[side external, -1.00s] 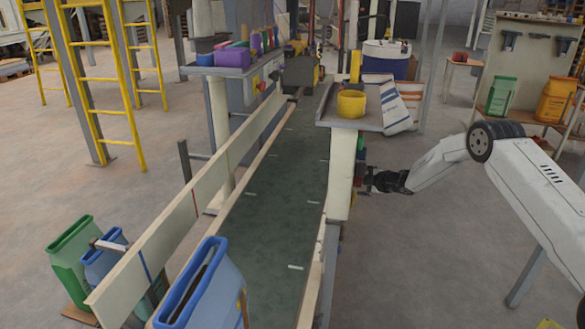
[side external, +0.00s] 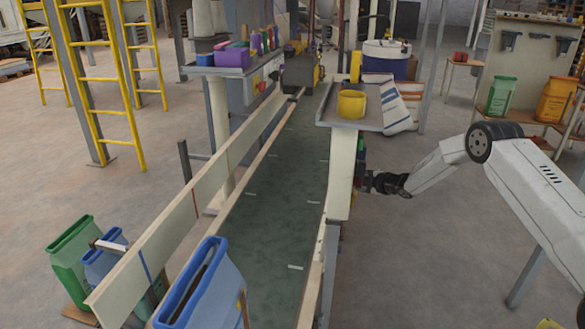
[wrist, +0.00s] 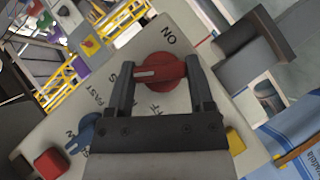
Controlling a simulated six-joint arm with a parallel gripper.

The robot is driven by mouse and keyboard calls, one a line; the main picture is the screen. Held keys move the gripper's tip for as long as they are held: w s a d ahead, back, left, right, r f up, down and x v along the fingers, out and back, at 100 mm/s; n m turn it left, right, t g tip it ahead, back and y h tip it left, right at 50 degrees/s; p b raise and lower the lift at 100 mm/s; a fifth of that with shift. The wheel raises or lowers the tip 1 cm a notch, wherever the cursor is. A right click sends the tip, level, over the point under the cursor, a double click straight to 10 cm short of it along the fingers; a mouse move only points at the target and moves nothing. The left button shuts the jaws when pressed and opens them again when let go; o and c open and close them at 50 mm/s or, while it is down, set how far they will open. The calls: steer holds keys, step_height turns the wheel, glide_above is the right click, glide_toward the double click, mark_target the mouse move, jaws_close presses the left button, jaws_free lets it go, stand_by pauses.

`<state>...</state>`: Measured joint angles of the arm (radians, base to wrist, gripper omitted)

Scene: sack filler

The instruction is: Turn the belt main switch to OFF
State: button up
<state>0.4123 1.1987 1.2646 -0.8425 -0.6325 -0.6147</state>
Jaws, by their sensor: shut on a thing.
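The red rotary switch (wrist: 160,72) sits on a pale panel (wrist: 205,45) in the wrist view. My gripper (wrist: 160,75) is shut on its knob, one finger at each side. The knob's white mark points left in that view. The word ON is printed above the knob; lettering below it is partly hidden by my fingers and palm. In the side external view my gripper (side external: 368,182) is at the right side of the conveyor frame, and the switch is too small and hidden to make out there.
A blue knob (wrist: 88,130) with FAST printed near it, a red button (wrist: 50,163) and a yellow button (wrist: 236,140) are on the same panel. The conveyor belt (side external: 275,210) runs left of my gripper. A shelf with a yellow tub (side external: 351,104) stands above it.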

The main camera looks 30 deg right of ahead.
steer(key=shift+f+n+t+h, duration=0.2)
steer(key=shift+n+t+h, duration=0.3)
steer(key=shift+n+t, duration=1.4)
steer(key=shift+t, duration=0.3)
steer(key=o, duration=1.2)
steer(key=shift+o, duration=0.2)
steer(key=shift+s, duration=0.2)
steer(key=s, duration=0.7)
steer(key=shift+s, duration=0.3)
